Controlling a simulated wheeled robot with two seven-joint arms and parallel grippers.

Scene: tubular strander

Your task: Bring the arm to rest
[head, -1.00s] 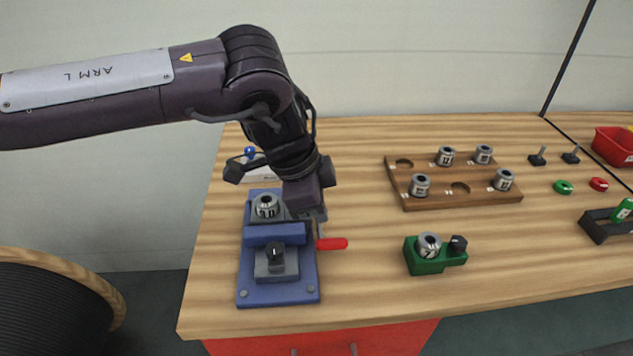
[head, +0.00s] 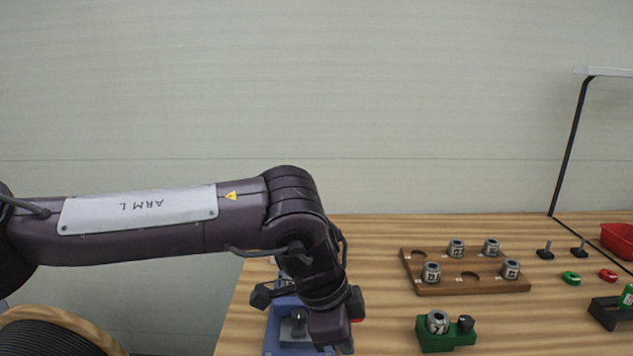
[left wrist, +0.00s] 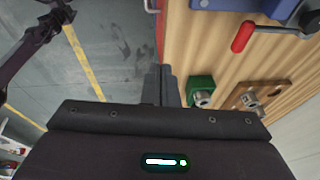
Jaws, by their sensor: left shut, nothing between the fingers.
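My left arm comes in from the left in the head view, its wrist (head: 335,320) low over the left part of the bench. The fingertips are cut off there. In the left wrist view my left gripper (left wrist: 163,78) is shut and empty, its fingers seen against the bench's front edge. The blue fixture (head: 277,340) is partly hidden behind the arm in the head view. Its red handle (left wrist: 243,36) shows in the left wrist view, apart from the fingers. My right gripper is not in view.
A wooden rack (head: 415,278) with several numbered metal rings stands on the bench. A green block (head: 432,338) carries another ring and a black knob. Green and red rings, a red bin (head: 618,240) and a dark holder (head: 606,314) are at right. A cable reel (head: 60,322) stands lower left.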

